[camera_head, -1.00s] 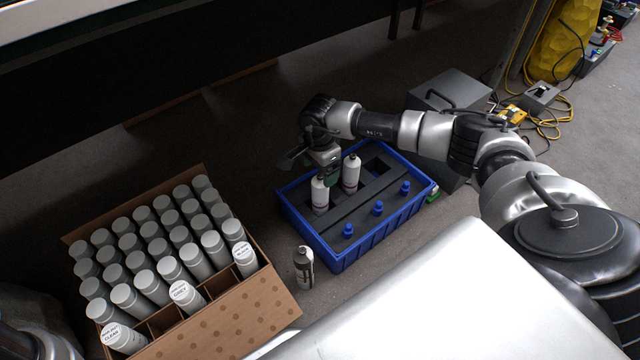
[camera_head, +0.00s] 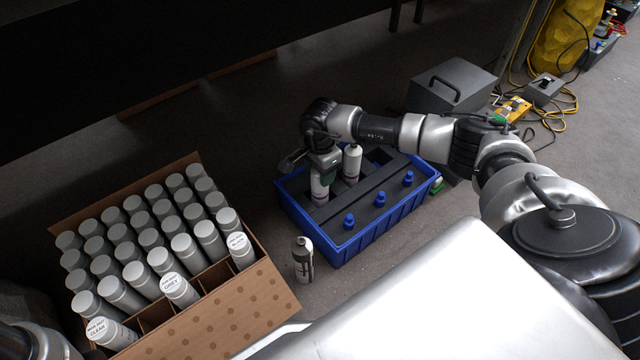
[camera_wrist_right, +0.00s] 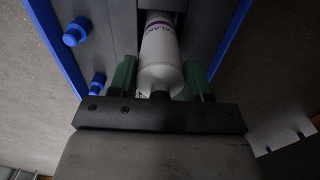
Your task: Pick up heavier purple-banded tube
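A white tube with a purple band and lettering (camera_wrist_right: 161,45) stands in a slot of the blue crate (camera_head: 360,245); it also shows in the head view (camera_head: 319,187). A second white tube (camera_head: 352,163) stands beside it in the crate, apart from it. My right gripper (camera_wrist_right: 160,82) is over the first tube, with one green finger on each side. The fingers look open, with small gaps to the tube. Which tube is heavier cannot be seen. My left gripper is out of view; only part of my left arm shows at bottom left.
A grey case (camera_head: 452,84) is behind the crate.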

